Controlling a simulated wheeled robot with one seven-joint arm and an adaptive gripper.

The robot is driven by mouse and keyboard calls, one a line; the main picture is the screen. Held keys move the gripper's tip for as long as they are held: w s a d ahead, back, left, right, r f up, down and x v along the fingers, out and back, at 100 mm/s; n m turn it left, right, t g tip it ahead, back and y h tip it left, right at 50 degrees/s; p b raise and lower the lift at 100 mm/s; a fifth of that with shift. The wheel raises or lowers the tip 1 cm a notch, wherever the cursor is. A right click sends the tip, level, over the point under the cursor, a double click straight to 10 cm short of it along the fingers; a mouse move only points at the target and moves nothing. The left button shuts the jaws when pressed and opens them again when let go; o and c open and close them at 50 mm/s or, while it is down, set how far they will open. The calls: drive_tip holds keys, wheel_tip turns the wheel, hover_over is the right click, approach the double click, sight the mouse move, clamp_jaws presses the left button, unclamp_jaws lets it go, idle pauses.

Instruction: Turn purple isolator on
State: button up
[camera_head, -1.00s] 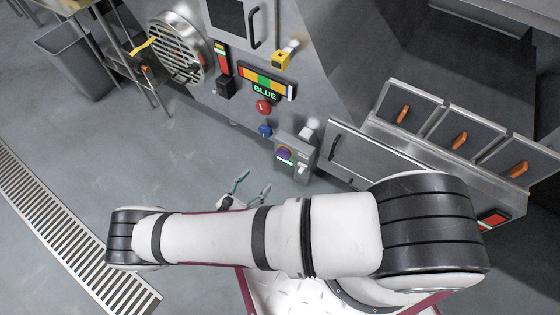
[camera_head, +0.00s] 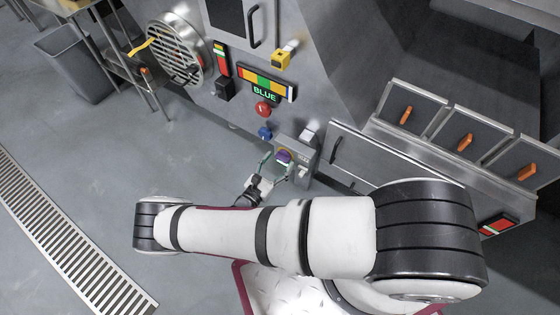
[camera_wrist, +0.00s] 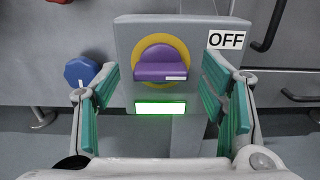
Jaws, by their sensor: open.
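The purple isolator (camera_wrist: 161,68) is a purple rotary handle on a yellow disc, on the front of a grey box (camera_wrist: 130,38). Its handle lies level in the wrist view. A lit green-white panel (camera_wrist: 160,108) sits below it, and an OFF label (camera_wrist: 226,40) is at its upper right. In the head view the purple isolator (camera_head: 284,156) shows at my gripper. My gripper (camera_wrist: 165,88) is open, its green-padded fingers on either side of the isolator with gaps to the handle. Contact with the handle is not visible.
A blue knob (camera_wrist: 81,71) is left of the box, also in the head view (camera_head: 265,133). A red button (camera_head: 262,108) and a BLUE display (camera_head: 265,85) are above it. A drawer front (camera_head: 365,160) is right. Open floor (camera_head: 110,165) lies left.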

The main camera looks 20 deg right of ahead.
drive_tip(key=shift+x, duration=0.75)
drive_tip(key=shift+c, duration=0.6)
drive_tip(key=c, duration=1)
drive_tip(key=shift+c, duration=0.2)
